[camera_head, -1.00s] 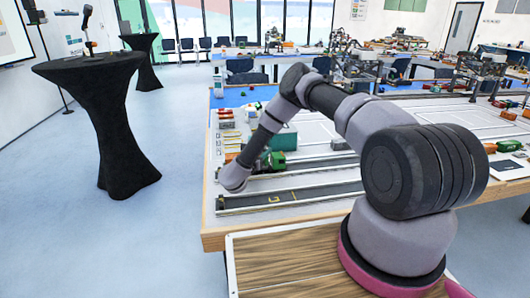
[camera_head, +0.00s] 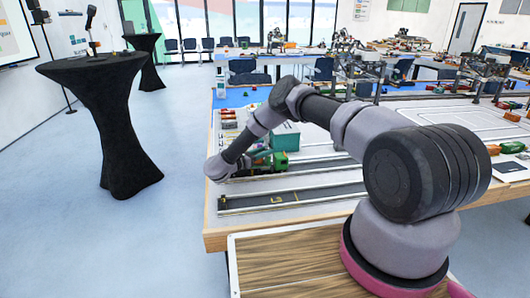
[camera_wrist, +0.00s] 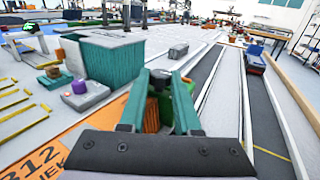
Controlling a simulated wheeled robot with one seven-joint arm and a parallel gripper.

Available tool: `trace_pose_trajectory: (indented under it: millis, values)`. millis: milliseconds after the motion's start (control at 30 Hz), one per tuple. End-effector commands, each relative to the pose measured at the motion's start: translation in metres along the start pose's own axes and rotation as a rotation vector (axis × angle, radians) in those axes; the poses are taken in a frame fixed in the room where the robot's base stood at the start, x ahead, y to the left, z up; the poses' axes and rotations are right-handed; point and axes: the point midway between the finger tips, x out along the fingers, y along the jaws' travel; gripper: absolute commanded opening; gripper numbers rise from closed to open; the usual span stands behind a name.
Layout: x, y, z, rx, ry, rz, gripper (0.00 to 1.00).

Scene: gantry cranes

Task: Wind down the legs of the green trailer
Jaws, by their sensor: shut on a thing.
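My gripper (camera_wrist: 159,98) has two teal fingers in the wrist view, shut on a small dark part (camera_wrist: 158,82) between them. I cannot make out whether this part is a leg crank. A green vehicle body (camera_wrist: 184,100) shows just behind and right of the fingers; in the head view it is the green thing (camera_head: 278,161) at my gripper's end, partly hidden. I cannot tell whether it is the trailer. The trailer's legs are not discernible.
Pale rails (camera_wrist: 213,90) and a dark lane (camera_wrist: 264,110) run along the right of the wrist view. A grey block with a purple piece (camera_wrist: 79,87) lies left of my gripper. A black-draped table (camera_head: 100,85) stands off to the left, with open floor before it.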

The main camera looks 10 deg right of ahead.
Motion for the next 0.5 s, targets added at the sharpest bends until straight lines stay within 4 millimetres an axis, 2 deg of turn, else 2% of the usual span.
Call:
trace_pose_trajectory:
  millis: [167,200,267,500]
  values:
    - [-0.0012,-0.0012,-0.0025,-0.005,0.003,0.001,0.00]
    - [-0.0012,-0.0012,-0.0025,-0.005,0.003,0.001,0.39]
    - [-0.0010,-0.0012,-0.0024,-0.005,0.002,0.001,0.62]
    - [-0.0001,-0.0005,-0.0009,-0.002,0.001,0.001,0.62]
